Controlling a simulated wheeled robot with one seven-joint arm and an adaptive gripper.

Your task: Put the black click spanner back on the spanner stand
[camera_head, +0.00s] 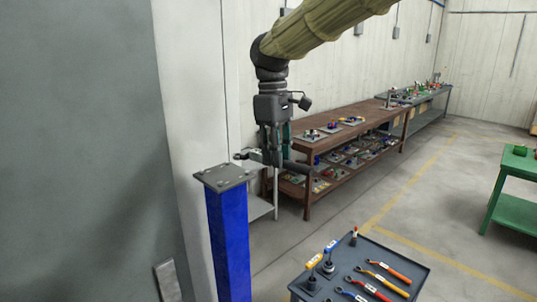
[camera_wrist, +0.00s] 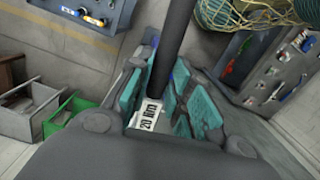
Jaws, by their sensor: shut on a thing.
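My gripper (camera_head: 272,152) hangs pointing down beside the top of a blue post and is shut on the black click spanner. A dark grey trolley top (camera_head: 415,288) at the bottom right holds red, orange and blue-handled spanners.
A brown workbench (camera_head: 340,141) runs along the wall behind. A green table (camera_head: 515,180) stands at the right. Open floor (camera_head: 400,180) lies between.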

